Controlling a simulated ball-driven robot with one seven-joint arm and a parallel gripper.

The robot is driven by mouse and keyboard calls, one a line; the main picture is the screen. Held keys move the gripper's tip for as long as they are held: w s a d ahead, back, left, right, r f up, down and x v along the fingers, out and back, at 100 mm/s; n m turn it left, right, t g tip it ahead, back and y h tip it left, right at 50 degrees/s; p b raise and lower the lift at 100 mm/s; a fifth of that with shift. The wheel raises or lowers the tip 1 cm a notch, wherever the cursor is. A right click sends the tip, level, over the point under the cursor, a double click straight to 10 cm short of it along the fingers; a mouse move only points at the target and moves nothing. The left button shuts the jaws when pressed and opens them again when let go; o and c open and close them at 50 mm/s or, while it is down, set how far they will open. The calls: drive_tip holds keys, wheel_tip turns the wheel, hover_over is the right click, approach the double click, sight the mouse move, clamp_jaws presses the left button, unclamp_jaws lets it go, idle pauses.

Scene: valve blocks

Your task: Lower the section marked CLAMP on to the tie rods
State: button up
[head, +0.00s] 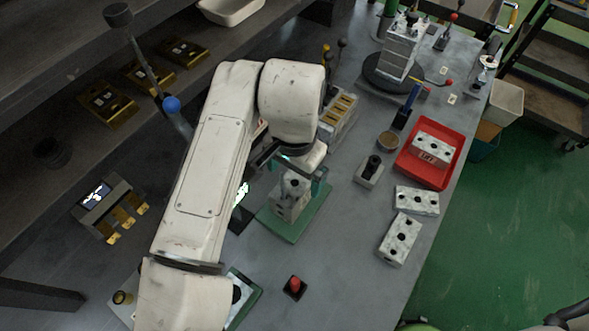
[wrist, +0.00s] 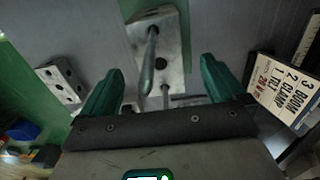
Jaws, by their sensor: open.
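A white marbled section (head: 290,203) stands on a green base plate (head: 285,222) beneath my gripper (head: 298,177). In the wrist view my gripper (wrist: 162,72) is open, its two green fingers apart with nothing held. Metal tie rods (wrist: 150,50) rise between the fingers from the pale section (wrist: 174,45). Other white sections with dark holes lie at the right: one (head: 433,149) in a red tray, one (head: 416,200) and another (head: 399,238) on the bench. One loose section (wrist: 63,80) also shows in the wrist view. I cannot read the mark CLAMP on any section.
A red tray (head: 452,171), a small grey block with a black knob (head: 370,170) and a red button (head: 294,287) are around. An assembled stack (head: 400,55) stands behind. The front bench is mostly clear.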

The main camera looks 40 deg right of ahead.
sight(295, 184)
wheel_tip(295, 184, up, 11)
idle(0.7)
drive_tip(key=shift+f, duration=0.15)
idle(0.3)
